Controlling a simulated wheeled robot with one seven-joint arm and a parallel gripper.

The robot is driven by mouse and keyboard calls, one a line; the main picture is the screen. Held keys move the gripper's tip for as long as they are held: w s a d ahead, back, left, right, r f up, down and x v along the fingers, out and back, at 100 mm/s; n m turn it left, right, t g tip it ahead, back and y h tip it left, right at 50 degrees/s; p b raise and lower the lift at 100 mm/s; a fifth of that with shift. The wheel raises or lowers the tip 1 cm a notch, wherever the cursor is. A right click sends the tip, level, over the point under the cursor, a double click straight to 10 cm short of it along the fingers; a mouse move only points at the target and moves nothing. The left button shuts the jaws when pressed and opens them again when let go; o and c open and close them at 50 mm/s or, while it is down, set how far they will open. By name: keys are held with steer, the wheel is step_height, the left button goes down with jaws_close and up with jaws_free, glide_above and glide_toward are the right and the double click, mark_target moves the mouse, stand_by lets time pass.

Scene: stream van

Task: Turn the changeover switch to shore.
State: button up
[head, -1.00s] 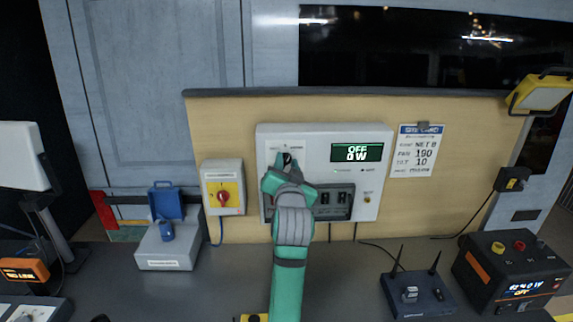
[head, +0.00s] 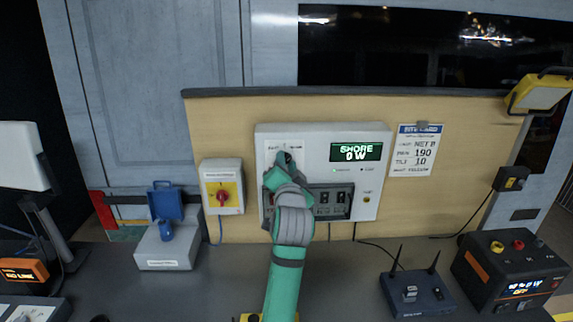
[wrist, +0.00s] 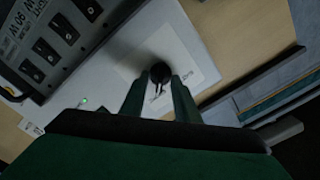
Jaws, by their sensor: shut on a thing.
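The changeover switch is a black knob (wrist: 160,72) on a white label plate at the upper left of the white power panel (head: 323,133). My gripper (head: 285,158) is shut on this knob; the wrist view shows a finger on each side of it. In the head view the gripper hides most of the knob. The panel's display (head: 356,152) reads "SHORE" and "0 W" in light letters. A green light (wrist: 85,101) on the panel shows in the wrist view.
A row of black breakers (head: 335,198) sits below the display, partly behind my arm. A red and yellow rotary isolator (head: 222,197) is left of the panel. A blue-lidded box (head: 167,250), a router (head: 416,295) and a black power unit (head: 512,270) stand on the counter.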

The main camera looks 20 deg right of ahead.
steer(key=o, duration=1)
steer(key=shift+s, duration=0.15)
steer(key=v, duration=1)
steer(key=shift+s, duration=0.3)
steer(key=shift+a, duration=0.1)
